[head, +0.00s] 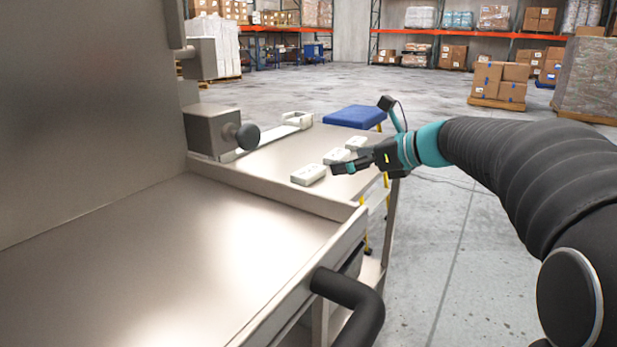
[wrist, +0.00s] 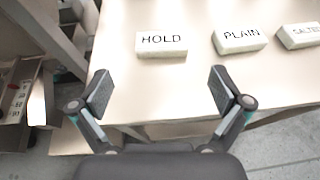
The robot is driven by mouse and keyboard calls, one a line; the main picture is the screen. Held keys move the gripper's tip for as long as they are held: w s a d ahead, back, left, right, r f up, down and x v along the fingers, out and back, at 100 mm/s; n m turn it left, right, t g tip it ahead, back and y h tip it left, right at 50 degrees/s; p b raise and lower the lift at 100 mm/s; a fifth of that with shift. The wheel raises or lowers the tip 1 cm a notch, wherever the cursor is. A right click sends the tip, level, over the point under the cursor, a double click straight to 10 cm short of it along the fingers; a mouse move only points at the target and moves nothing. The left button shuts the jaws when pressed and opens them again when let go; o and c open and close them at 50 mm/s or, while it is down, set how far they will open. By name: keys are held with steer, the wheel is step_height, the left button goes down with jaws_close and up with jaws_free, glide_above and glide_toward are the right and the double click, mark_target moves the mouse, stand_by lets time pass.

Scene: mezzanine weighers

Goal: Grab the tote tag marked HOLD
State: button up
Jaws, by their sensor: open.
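The tote tag marked HOLD (wrist: 161,45) is a pale block with dark letters, lying on a light table top (wrist: 130,80). In the wrist view it sits just beyond my gripper (wrist: 157,88), roughly centred between the two open fingers and apart from them. Nothing is held. In the head view my gripper (head: 347,169) reaches in from the right over the table edge, close to the nearest pale tag (head: 308,175); the lettering there is too small to read.
A tag marked PLAIN (wrist: 240,39) and one marked SALTED (wrist: 300,35), partly cut off, lie to the right of HOLD. A steel tray (head: 150,260) with a raised rim fills the front left. A blue-topped stool (head: 354,116) stands behind the table. Open floor lies to the right.

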mark_target(310, 170)
steer(key=x, duration=0.6)
steer(key=shift+w+a+f, duration=0.15)
steer(key=shift+a, duration=0.1)
steer(key=shift+f+b+x, duration=0.15)
steer(key=shift+x, duration=1.15)
steer(key=shift+f+b+x, duration=0.15)
steer(key=shift+x, duration=1.15)
steer(key=shift+d, duration=0.25)
steer(key=c, duration=0.8)
